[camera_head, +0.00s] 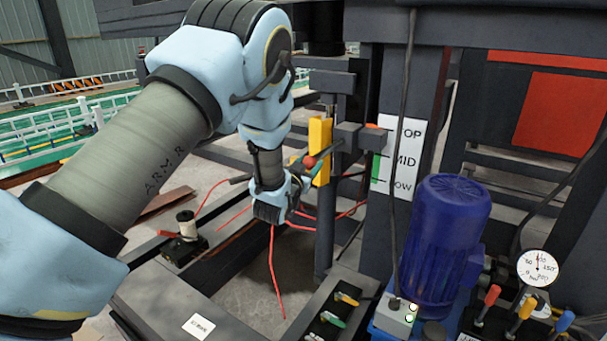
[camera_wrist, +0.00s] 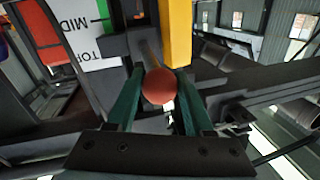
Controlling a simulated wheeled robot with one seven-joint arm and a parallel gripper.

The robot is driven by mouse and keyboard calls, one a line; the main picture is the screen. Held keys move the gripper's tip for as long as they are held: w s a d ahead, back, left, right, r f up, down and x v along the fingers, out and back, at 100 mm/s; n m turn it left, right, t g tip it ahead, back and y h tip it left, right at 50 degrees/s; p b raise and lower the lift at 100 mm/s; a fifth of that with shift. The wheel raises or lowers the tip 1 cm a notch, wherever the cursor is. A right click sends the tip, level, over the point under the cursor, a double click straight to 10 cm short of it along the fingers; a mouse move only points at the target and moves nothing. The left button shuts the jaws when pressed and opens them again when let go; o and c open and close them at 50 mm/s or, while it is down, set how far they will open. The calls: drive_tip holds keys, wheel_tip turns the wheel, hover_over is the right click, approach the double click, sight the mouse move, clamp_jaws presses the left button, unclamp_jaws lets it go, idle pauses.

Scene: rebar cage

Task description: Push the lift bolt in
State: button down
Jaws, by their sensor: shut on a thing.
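The lift bolt is a grey rod with a red ball knob (camera_head: 309,162) at its near end. The rod runs from the knob toward a dark block (camera_head: 349,136) on the post. In the wrist view the red knob (camera_wrist: 159,86) sits between the two green fingers of my gripper (camera_wrist: 159,74), with the rod behind it. My gripper is shut on the bolt. It also shows in the head view (camera_head: 305,160), where my wrist partly hides the fingers. I cannot tell how deep the rod sits in the block.
A yellow upright bar (camera_head: 320,150) stands right beside the bolt. A white TOP/MID/LOW plate (camera_head: 406,150) is on the post to the right. A blue motor (camera_head: 445,240), a gauge (camera_head: 537,267) and coloured levers stand at lower right. Red wires hang below my gripper.

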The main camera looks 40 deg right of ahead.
drive_tip(key=shift+d+r, duration=0.15)
drive_tip(key=shift+c, duration=1.6)
unclamp_jaws()
drive_tip(key=shift+d, duration=0.1)
drive_tip(key=shift+s+a+f, duration=0.15)
drive_tip(key=shift+a+f, duration=0.1)
drive_tip(key=shift+a, duration=0.3)
drive_tip(key=b+v, duration=0.3)
drive_tip(key=v, duration=0.6)
drive_tip(key=shift+s+a+b, duration=0.25)
drive_tip(key=shift+a+b, duration=0.05)
drive_tip(key=shift+b, duration=0.1)
drive_tip(key=shift+w+r, duration=0.1)
drive_tip(key=shift+r, duration=0.05)
